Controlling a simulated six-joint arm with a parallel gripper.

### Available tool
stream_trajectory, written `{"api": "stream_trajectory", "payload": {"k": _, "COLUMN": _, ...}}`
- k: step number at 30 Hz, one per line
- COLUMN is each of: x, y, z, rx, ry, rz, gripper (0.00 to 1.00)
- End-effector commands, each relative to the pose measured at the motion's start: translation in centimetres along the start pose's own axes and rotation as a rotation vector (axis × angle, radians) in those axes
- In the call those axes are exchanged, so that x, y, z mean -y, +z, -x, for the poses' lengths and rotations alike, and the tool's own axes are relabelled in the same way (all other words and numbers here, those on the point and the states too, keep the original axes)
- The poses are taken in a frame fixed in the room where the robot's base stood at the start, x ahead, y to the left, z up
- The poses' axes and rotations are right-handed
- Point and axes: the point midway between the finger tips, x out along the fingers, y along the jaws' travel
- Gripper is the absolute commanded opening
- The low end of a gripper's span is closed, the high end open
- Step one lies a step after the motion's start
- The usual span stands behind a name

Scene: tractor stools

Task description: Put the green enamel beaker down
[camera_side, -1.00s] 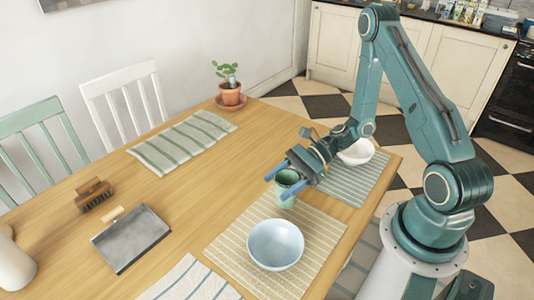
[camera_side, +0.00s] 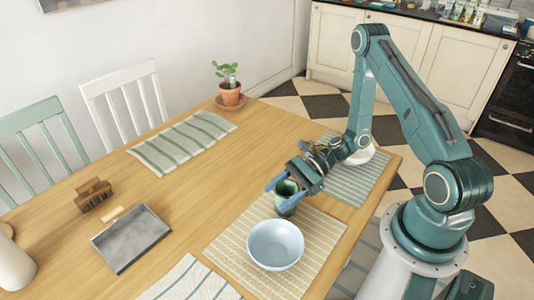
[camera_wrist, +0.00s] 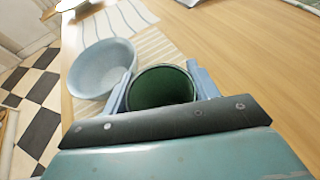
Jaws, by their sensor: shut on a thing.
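The green enamel beaker (camera_side: 286,199) is upright between the fingers of my gripper (camera_side: 279,187), at the far end of the striped placemat (camera_side: 237,245). In the wrist view the beaker (camera_wrist: 162,88) shows its dark green inside, with a blue finger of my gripper (camera_wrist: 162,92) on each side. My gripper is shut on it. The beaker's base is at or just above the placemat; I cannot tell if it touches. A pale blue bowl (camera_side: 275,245) stands on the same mat, nearer the side camera; it also shows left of the beaker in the wrist view (camera_wrist: 100,68).
A white bowl (camera_side: 359,155) sits on another striped mat (camera_side: 350,183) behind my gripper. A potted plant (camera_side: 230,92) stands at the far end. The table's middle is clear.

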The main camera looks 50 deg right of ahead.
Motion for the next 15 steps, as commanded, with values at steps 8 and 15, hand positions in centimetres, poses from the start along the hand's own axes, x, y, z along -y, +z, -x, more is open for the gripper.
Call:
{"api": "stream_trajectory", "payload": {"k": 8, "x": 0.01, "y": -0.05, "z": -0.02, "rx": 0.0, "ry": 0.0, "rz": 0.0, "gripper": 0.81}}
{"api": "stream_trajectory", "payload": {"k": 15, "x": 0.0, "y": 0.04, "z": 0.02, "rx": 0.0, "ry": 0.0, "rz": 0.0, "gripper": 0.81}}
